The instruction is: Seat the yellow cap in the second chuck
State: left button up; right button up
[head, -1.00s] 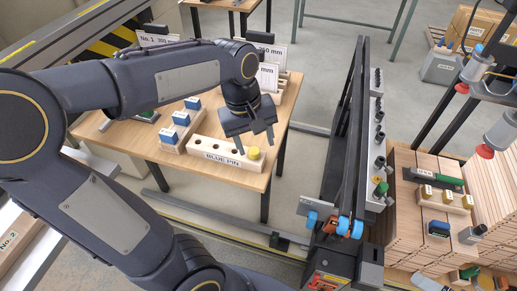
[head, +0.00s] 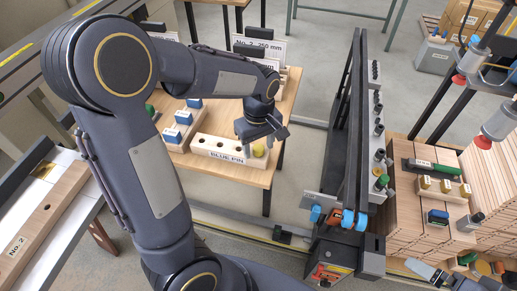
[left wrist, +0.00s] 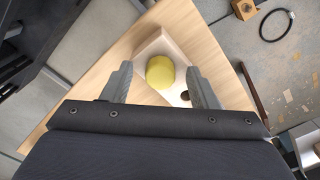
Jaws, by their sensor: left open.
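The yellow cap (head: 259,150) stands at the right end of the white block labelled BLUE PIN (head: 222,154) on the wooden table. My left gripper (head: 259,147) is over it, with one finger on either side. In the left wrist view, the yellow cap (left wrist: 160,72) sits between the open fingers (left wrist: 160,86), with a gap to each. The chucks (head: 378,130) form a row along the grey rail right of the dark beam; the near one has a green part (head: 382,182). What seems to be my right gripper (head: 428,270) shows at the bottom right; its jaws are unclear.
The dark beam (head: 356,120) stands between this table and the chucks. Wooden stacks with another block of yellow parts (head: 446,187) lie at the right. Floor shows between table and beam.

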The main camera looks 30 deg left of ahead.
aim_at(260, 148)
pick_arm(q)
jog(key=c, duration=1)
jog(key=shift+c, duration=0.2)
jog(key=shift+r, duration=0.1)
jog(key=shift+r, duration=0.4)
notch_tip(260, 148, up, 2)
jog(key=shift+d+r+b, duration=0.15)
jog(key=shift+r+b, duration=0.1)
jog(key=shift+b, duration=0.2)
jog(key=s+d+r+b, duration=0.2)
jog(key=d+r, duration=0.7)
jog(key=d, duration=0.4)
jog(key=shift+s+d+r, duration=0.25)
jog(key=shift+s+r, duration=0.05)
jog(key=shift+s, duration=0.05)
